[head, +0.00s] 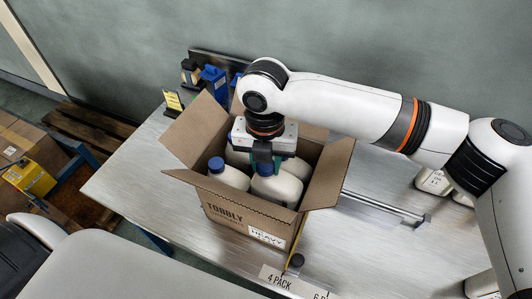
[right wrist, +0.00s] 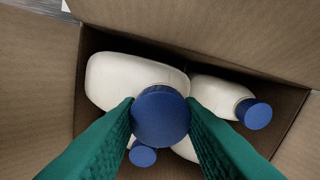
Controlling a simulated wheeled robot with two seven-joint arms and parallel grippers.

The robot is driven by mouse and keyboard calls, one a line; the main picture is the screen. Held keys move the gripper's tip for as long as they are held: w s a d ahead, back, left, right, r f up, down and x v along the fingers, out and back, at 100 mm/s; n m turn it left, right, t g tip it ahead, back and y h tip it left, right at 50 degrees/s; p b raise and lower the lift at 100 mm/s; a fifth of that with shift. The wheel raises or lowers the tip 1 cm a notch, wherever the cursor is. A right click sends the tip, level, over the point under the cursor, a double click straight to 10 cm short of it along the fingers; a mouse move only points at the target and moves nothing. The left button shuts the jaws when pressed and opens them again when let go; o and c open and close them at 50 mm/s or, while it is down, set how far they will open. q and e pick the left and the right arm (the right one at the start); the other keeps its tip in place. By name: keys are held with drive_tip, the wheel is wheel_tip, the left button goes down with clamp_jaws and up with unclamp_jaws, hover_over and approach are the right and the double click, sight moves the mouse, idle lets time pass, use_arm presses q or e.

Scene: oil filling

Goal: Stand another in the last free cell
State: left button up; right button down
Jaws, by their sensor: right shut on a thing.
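The open cardboard box (head: 228,208) stands on the table and holds several white bottles with blue caps. One bottle (head: 230,178) is at its front left and one (head: 279,188) at its front middle. My right gripper (right wrist: 161,116) reaches down into the box, shut on the blue cap of a white bottle (right wrist: 112,78). In the right wrist view another bottle (right wrist: 222,94) lies to the right of the held one, and a further blue cap (right wrist: 143,156) shows below it. My left gripper is out of view.
The box flaps (head: 327,175) stand open around the gripper. Blue containers (head: 213,80) and a yellow sign (head: 173,101) stand behind the box. White bottles (head: 432,182) stand at the right, partly behind my arm. The metal table (head: 135,180) is clear left of the box.

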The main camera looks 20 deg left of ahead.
sight(266, 180)
drive_tip(key=shift+f+b, duration=1)
drive_tip(key=shift+f, duration=2.15)
drive_tip(key=c, duration=0.9)
unclamp_jaws()
drive_tip(key=shift+f, duration=0.1)
wheel_tip(266, 180, up, 11)
drive_tip(key=b, duration=0.3)
drive_tip(key=shift+s+f, duration=0.1)
drive_tip(key=shift+r, duration=0.75)
